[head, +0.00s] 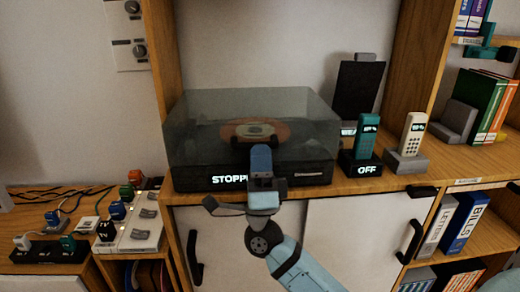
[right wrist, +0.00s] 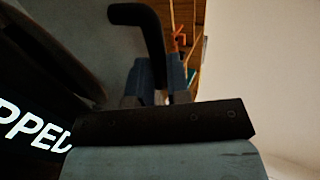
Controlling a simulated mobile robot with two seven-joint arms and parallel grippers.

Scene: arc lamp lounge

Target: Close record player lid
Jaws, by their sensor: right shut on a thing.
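The record player (head: 300,176) stands on the wooden shelf, with "STOPP" lit on its black front. Its clear smoky lid (head: 200,125) sits over the base and looks down or nearly down; I cannot tell if a small gap is left. An orange record (head: 278,131) shows through it. My right gripper (head: 262,160) is at the middle of the lid's front. In the right wrist view it is shut on the black lid handle (right wrist: 150,40), with the blue fingers close around its end. The gripper hides the handle in the head view. My left gripper is not in view.
A teal phone (head: 366,137) and a white phone (head: 411,135) stand in docks to the right. A dark panel (head: 357,90) stands behind them. White cabinet doors (head: 340,235) lie below. Plugs and a power strip (head: 50,250) are on the left.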

